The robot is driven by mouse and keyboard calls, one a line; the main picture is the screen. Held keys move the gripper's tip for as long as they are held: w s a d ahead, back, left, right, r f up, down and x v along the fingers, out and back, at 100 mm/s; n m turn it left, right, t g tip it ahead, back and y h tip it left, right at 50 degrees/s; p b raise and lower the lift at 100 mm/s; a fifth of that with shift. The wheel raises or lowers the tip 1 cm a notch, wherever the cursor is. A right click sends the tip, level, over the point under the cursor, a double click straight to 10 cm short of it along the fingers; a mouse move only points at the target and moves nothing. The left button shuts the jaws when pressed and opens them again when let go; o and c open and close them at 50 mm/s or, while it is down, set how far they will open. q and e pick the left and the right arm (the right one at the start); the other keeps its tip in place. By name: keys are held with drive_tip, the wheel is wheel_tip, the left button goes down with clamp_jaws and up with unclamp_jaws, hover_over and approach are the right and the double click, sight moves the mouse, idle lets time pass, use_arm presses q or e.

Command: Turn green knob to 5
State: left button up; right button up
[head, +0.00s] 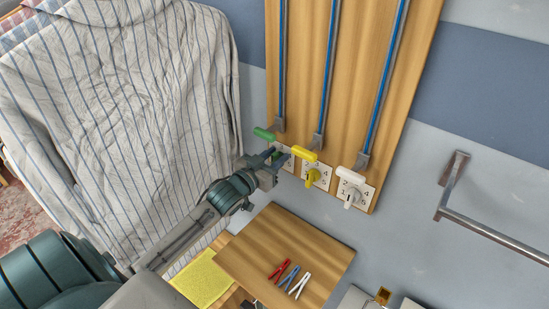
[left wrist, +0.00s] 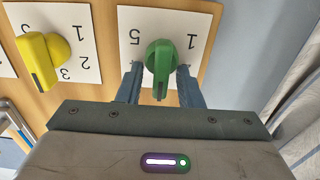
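The green knob (left wrist: 160,58) is on a white number plate (left wrist: 132,20) in the left wrist view. The digits 5 and 1 show upside down beside it; its other digits are hidden. The knob's grip end points toward the bottom of that view. My left gripper (left wrist: 160,72) is open, with one finger on each side of the knob and a gap visible on both sides. In the head view, my left gripper (head: 272,164) covers most of the green knob, and part of its plate (head: 287,160) shows. My right gripper is not in view.
A yellow knob (head: 312,177) and a white knob (head: 350,198) are to the right. Green (head: 264,134), yellow (head: 304,153) and white (head: 350,175) handles sit above. A wooden shelf (head: 320,245) with clothespins is below; a striped shirt (head: 130,120) hangs left.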

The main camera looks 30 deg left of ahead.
use_arm(q)
drive_tip(key=c, duration=0.5)
drive_tip(key=shift+m, duration=0.4)
